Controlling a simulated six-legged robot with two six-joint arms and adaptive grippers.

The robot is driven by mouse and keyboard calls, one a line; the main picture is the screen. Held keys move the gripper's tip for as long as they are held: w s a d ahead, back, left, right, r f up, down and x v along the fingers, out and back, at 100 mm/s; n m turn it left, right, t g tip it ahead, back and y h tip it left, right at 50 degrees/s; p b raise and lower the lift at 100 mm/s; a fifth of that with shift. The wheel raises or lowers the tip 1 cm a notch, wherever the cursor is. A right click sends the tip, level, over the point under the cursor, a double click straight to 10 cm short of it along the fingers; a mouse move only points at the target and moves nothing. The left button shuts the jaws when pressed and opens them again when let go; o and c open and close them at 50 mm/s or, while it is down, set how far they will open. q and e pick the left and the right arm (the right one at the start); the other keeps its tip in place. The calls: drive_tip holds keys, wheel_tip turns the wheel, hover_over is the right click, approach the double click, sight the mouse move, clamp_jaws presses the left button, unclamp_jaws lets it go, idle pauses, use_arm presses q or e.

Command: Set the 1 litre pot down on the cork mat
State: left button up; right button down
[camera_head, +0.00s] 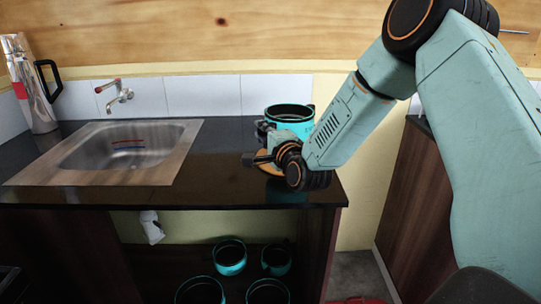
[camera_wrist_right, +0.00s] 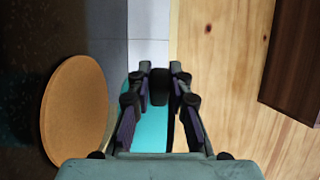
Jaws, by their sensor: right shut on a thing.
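The teal 1 litre pot (camera_head: 297,127) with a dark rim is upright over the right end of the black counter. My right gripper (camera_head: 265,138), partly hidden by its own wrist in the head view, is shut on the pot's black handle (camera_wrist_right: 159,90). The pot's teal side (camera_wrist_right: 152,128) shows behind the fingers in the wrist view. The round cork mat (camera_wrist_right: 75,112) lies bare on the counter there, with a gap between it and the pot. In the head view the cork mat (camera_head: 264,164) is mostly hidden by my wrist. My left gripper is out of view.
A steel sink (camera_head: 120,148) with a wall tap (camera_head: 117,94) is left of the pot. A steel jug (camera_head: 32,85) stands at the far left. Several teal pots (camera_head: 229,258) stand on the shelf below. Tiles and plywood wall are behind; the counter ends just to the right.

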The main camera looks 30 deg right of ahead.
wheel_tip(320, 180, down, 4)
drive_tip(key=shift+r+b, duration=0.1)
drive_tip(key=shift+b, duration=0.2)
drive_tip(key=f, duration=0.3)
drive_tip(key=shift+w+a, duration=0.1)
drive_tip(key=shift+w, duration=0.35)
drive_tip(key=c, duration=1.6)
unclamp_jaws()
drive_tip(key=shift+s, duration=0.3)
drive_tip(key=o, duration=0.3)
drive_tip(key=shift+s+r, duration=0.15)
drive_tip(key=shift+s, duration=0.05)
drive_tip(key=shift+o, duration=0.2)
drive_tip(key=shift+w+f, duration=0.25)
drive_tip(key=shift+w, duration=0.1)
drive_tip(key=s, duration=0.4)
drive_tip(key=s+a, duration=0.1)
drive_tip(key=s, duration=0.3)
drive_tip(key=s+p, duration=0.1)
drive_tip(key=s, duration=0.2)
drive_tip(key=shift+s+a+r, duration=0.2)
drive_tip(key=shift+s, duration=0.2)
drive_tip(key=shift+s+a, duration=0.1)
drive_tip(key=shift+s, duration=0.1)
drive_tip(key=shift+f, duration=0.1)
